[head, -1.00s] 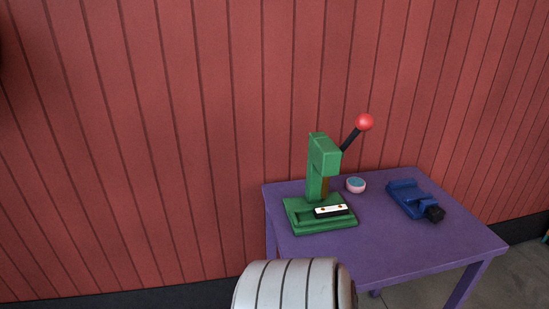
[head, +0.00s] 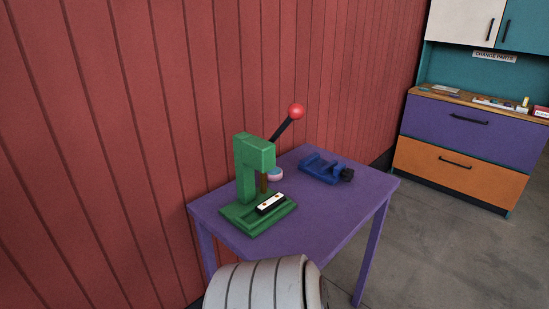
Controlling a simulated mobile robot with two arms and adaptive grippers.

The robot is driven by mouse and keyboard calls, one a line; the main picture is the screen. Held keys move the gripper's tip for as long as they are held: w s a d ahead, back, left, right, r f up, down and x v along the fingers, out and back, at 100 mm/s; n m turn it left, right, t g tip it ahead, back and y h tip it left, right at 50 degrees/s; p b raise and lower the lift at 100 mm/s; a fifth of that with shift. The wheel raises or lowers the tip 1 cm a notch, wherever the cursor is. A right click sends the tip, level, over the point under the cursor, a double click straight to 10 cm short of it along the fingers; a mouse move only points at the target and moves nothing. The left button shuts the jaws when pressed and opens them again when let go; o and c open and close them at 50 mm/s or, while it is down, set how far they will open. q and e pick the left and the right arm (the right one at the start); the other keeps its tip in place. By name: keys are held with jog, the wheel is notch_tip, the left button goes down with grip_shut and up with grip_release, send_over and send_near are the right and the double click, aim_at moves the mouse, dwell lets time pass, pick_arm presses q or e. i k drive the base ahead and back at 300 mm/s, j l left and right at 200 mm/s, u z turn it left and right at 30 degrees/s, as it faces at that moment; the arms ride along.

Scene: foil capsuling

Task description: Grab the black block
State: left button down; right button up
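A black block (head: 265,211) with a white top face marked by small dark spots sits on the base of a green press (head: 252,165). The press has a lever with a red ball (head: 296,111) and stands on a purple table (head: 325,214). I cannot tell whether this is the block named in the task. Neither of my grippers is in view.
A blue vise-like tool (head: 320,168) with a black end lies on the table. A small pink bowl (head: 275,175) is partly hidden behind the press. A cabinet with a purple drawer (head: 450,129) and an orange drawer (head: 435,174) stands at right, small items on top, under a "CHANGE PARTS" sign (head: 494,57).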

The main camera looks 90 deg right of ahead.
aim_at(270, 204)
jog(key=i+z, duration=0.15)
jog(key=z, duration=0.25)
jog(key=i+z, duration=0.15)
jog(key=z, duration=0.25)
jog(key=i+z, duration=0.15)
jog(key=z, duration=0.3)
jog(key=i+j+z, duration=0.1)
jog(key=z, duration=0.3)
jog(key=i+j+z, duration=0.1)
jog(key=z, duration=0.3)
